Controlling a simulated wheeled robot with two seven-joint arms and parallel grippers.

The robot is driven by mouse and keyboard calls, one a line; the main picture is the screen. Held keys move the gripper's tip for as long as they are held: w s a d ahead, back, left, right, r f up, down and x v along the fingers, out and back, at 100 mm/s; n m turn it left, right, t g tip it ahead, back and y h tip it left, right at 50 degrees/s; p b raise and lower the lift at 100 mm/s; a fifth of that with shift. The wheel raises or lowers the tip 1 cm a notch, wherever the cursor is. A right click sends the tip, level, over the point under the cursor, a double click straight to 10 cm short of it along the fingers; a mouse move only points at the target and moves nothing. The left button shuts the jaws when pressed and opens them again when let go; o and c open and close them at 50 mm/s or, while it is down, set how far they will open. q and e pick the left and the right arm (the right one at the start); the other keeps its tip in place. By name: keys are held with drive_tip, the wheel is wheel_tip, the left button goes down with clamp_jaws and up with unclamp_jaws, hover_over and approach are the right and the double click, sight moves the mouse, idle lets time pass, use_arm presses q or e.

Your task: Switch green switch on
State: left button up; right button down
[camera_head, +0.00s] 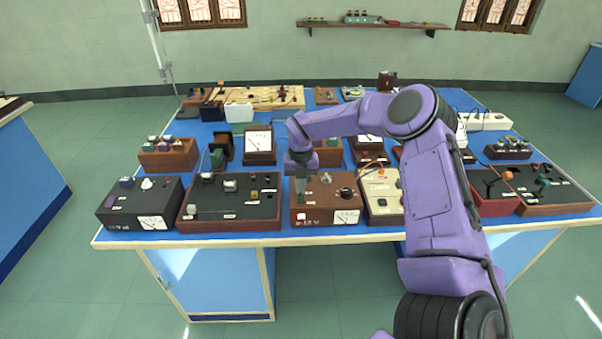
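My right gripper (301,186) points down over the left part of a brown power box (322,210) with a dial and "0-12 V" lettering. Its fingers are small and dark here, and I cannot tell whether they are open or touch the box top. I cannot make out for sure which part is the green switch. A small green part (217,157) stands by a dark device behind the front row, and another green part (543,182) is on the right-hand box. My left gripper is not in view.
A black meter box (140,208) and a wide black-topped box (232,207) stand to the left of the brown box. A cream box (384,200) stands close on its right. More instruments crowd the blue table (285,233); my arm hides some.

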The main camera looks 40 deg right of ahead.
drive_tip(key=shift+s+a+f+g, duration=0.3)
drive_tip(key=shift+s+a+f, duration=0.1)
drive_tip(key=shift+s+f, duration=0.35)
drive_tip(key=r+p, duration=0.1)
drive_tip(key=w+r+p, duration=0.1)
drive_tip(key=r, duration=0.1)
drive_tip(key=r+p, duration=0.1)
drive_tip(key=r, duration=0.1)
drive_tip(key=shift+w+d+r, duration=0.15)
drive_tip(key=shift+d, duration=0.1)
wheel_tip(320, 180, up, 10)
drive_tip(key=b, duration=0.3)
drive_tip(key=shift+w+d, duration=0.3)
drive_tip(key=shift+d, duration=0.05)
drive_tip(key=shift+r, duration=0.1)
